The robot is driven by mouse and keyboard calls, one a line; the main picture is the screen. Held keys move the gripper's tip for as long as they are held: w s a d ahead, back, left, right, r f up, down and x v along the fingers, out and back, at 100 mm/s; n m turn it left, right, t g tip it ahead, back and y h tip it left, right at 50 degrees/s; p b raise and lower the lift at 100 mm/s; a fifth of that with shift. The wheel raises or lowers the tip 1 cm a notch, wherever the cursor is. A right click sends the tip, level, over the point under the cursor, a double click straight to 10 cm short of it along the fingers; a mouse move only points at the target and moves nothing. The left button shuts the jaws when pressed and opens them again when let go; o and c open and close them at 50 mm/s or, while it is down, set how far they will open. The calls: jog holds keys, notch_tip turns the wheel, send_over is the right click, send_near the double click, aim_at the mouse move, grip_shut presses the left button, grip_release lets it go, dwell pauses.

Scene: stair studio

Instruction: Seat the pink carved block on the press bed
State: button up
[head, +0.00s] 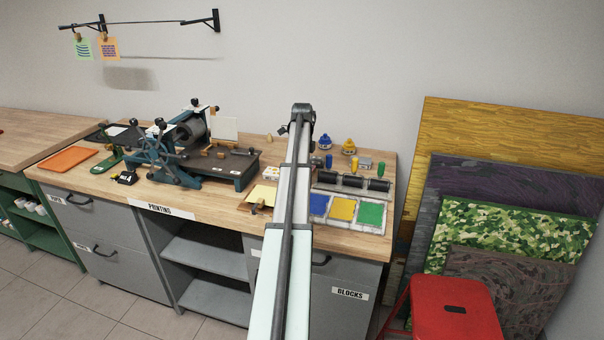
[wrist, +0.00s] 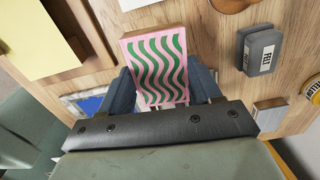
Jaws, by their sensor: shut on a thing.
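The pink carved block (wrist: 157,58) has green wavy stripes and shows in the wrist view. My gripper (wrist: 164,84) is shut on it, with one dark blue finger on each side of its lower part. Whether the block touches the table below cannot be told. In the head view my arm hides the block and the gripper. The printing press (head: 165,158) stands on the worktop left of my arm, with a blue wheel and a roller. Its dark flat bed (head: 232,166) reaches out to the right, toward my arm.
The wooden worktop (head: 215,205) carries yellow paper (head: 262,194), black rollers (head: 352,183) and a tray of blue, yellow and green ink (head: 343,209) around my arm. The wrist view shows a grey felt-labelled block (wrist: 259,52) and yellow paper (wrist: 40,35). A red stool (head: 450,300) stands right.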

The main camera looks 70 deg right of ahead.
jog(key=r, duration=0.4)
jog(key=w+r, duration=0.1)
jog(key=shift+d+r, duration=0.15)
jog(key=shift+r, duration=0.25)
jog(key=w+r, duration=0.3)
jog(key=w, duration=0.8)
jog(key=w+a+r, duration=0.1)
jog(key=w+r, duration=0.2)
jog(key=w, duration=0.8)
jog(key=w+r, duration=0.3)
jog(key=w, duration=0.8)
jog(key=shift+n, duration=0.4)
jog(key=shift+a+f, duration=0.15)
jog(key=shift+f, duration=1.85)
jog(key=shift+a+f, duration=0.1)
jog(key=shift+f, duration=1.85)
jog(key=shift+f, duration=1.2)
jog(key=o, duration=1.2)
jog(key=shift+c, duration=0.2)
jog(key=shift+r, duration=0.15)
